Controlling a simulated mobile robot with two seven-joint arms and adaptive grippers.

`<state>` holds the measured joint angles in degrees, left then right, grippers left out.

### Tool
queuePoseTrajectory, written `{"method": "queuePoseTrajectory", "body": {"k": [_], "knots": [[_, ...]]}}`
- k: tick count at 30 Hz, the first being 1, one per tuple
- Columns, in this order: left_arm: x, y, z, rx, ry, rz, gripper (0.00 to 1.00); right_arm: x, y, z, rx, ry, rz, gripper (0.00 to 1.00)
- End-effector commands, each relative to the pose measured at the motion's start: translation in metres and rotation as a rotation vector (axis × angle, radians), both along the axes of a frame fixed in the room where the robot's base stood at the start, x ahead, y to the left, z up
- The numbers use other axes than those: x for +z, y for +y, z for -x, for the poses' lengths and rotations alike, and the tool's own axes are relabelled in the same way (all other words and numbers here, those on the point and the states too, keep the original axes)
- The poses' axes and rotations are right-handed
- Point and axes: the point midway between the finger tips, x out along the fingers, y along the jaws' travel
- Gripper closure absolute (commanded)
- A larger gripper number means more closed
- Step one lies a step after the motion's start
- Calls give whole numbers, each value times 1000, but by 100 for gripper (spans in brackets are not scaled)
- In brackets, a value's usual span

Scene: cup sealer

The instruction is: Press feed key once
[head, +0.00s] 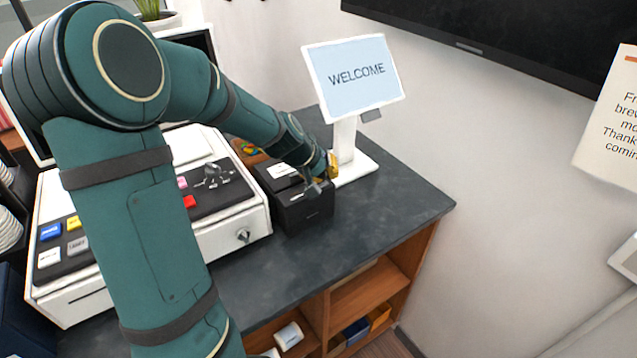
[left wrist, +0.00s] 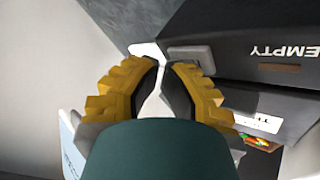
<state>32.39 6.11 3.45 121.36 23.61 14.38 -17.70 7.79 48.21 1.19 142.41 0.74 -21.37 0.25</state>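A black receipt printer (head: 304,207) stands on the dark counter, between the cash register and the display stand. In the left wrist view its dark face (left wrist: 265,30) bears the word EMPTY and a light slot. My left gripper (head: 318,187) is at the printer's top right edge in the head view. My right gripper is out of view.
A WELCOME display (head: 356,78) on a white stand is just behind my left gripper. A white cash register (head: 245,222) with coloured keys is left of the printer. The counter (head: 395,205) is clear to the right, with wooden shelves below.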

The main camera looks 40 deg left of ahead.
Motion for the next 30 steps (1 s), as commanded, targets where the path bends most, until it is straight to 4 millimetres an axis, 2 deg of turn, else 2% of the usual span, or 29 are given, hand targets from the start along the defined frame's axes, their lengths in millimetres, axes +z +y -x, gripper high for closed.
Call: {"method": "queuePoseTrajectory", "body": {"k": [18,30], "knots": [[-3,0,0,0,1,0,100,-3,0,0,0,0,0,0],[14,0,0,0,1,0,100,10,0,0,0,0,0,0]]}}
